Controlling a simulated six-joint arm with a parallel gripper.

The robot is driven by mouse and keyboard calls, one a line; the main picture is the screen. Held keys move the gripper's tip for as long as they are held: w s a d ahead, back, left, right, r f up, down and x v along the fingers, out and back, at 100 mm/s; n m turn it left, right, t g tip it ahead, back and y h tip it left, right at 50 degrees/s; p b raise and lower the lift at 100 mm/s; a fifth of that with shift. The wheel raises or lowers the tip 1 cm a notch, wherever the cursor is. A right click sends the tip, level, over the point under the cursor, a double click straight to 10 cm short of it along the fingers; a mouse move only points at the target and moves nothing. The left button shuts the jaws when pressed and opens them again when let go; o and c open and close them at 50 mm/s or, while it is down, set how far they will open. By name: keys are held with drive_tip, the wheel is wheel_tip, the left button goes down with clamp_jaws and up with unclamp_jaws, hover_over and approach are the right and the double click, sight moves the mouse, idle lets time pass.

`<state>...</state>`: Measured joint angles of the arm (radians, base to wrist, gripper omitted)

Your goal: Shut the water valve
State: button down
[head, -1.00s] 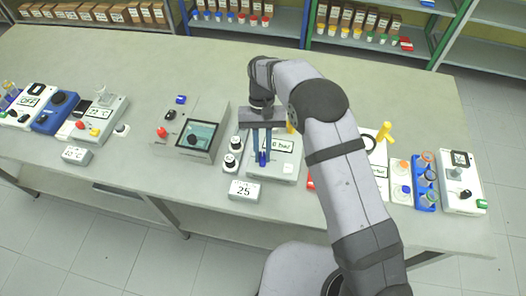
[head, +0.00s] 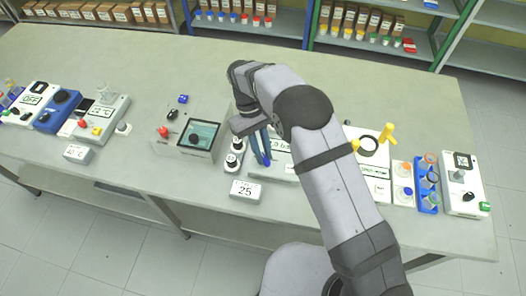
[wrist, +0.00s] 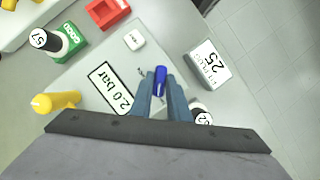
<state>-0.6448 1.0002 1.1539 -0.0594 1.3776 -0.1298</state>
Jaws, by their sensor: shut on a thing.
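A blue valve handle (wrist: 160,80) stands on a light grey panel (wrist: 85,62) that bears a label reading 2.0 bar. My gripper (wrist: 161,82) is shut on this handle, with one finger on each side of it. In the head view my gripper (head: 263,158) reaches down to the same panel, and my arm hides much of the panel's right side. Which way the handle points relative to its shut position cannot be told.
A display reading 25 (head: 246,190) stands in front of the panel. A yellow handle (wrist: 55,102) is beside the panel. A blue vial rack (head: 427,188) stands further right.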

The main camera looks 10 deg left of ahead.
drive_tip(key=shift+w+a+r, duration=0.1)
drive_tip(key=c, duration=1.7)
unclamp_jaws()
drive_tip(key=b+v, duration=0.2)
drive_tip(key=v, duration=0.5)
drive_tip(key=shift+r, duration=0.15)
